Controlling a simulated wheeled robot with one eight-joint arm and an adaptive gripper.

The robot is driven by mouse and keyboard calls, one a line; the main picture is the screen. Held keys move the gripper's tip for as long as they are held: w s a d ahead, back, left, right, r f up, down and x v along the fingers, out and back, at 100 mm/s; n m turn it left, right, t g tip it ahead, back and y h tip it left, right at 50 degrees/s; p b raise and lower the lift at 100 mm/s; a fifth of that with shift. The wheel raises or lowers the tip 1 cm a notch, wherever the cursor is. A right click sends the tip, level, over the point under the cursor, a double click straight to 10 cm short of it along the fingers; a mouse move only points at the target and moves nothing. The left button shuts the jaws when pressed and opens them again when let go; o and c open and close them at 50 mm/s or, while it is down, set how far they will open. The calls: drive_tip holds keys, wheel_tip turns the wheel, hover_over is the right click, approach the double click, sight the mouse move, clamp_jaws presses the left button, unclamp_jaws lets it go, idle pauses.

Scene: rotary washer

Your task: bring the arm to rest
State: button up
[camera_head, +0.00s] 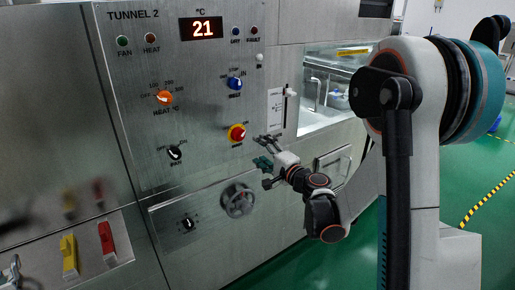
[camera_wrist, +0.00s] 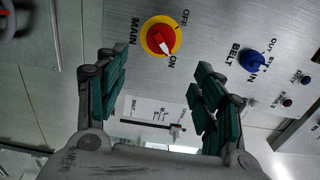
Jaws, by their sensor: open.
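My gripper (camera_head: 264,152) is open and empty in the head view, in front of the steel panel, just right of and below the red-and-yellow MAIN switch (camera_head: 237,133). The arm reaches in from the right side. In the wrist view my gripper (camera_wrist: 157,75) shows two green-padded fingers spread wide apart. The MAIN switch (camera_wrist: 160,38) shows between and beyond them, its pointer near ON. I see no contact between the fingers and the switch; the exact gap to the panel is hard to tell.
The panel carries a blue BELT switch (camera_head: 235,83), an orange heat knob (camera_head: 164,97), a slider (camera_head: 290,92), a black fan knob (camera_head: 175,152) and a round handwheel (camera_head: 238,200). The display (camera_head: 201,28) reads 21. A window (camera_head: 335,90) and open green floor (camera_head: 490,170) lie to the right.

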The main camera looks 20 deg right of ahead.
idle(0.4)
drive_tip(key=s+a+r+n+g, duration=0.4)
drive_tip(key=s+a+n+g, duration=0.35)
drive_tip(key=s, duration=0.65)
drive_tip(key=s+d+f+n+g+h, duration=0.1)
drive_tip(key=s+f+n+h, duration=0.1)
drive_tip(key=s, duration=0.9)
drive_tip(key=s+d+f+n+g+h, duration=0.1)
drive_tip(key=s+n, duration=0.4)
drive_tip(key=s, duration=0.6)
drive_tip(key=d+f+h, duration=0.1)
drive_tip(key=h, duration=0.1)
drive_tip(key=shift+g+h, duration=0.3)
drive_tip(key=shift+g, duration=0.05)
drive_tip(key=shift+d, duration=0.1)
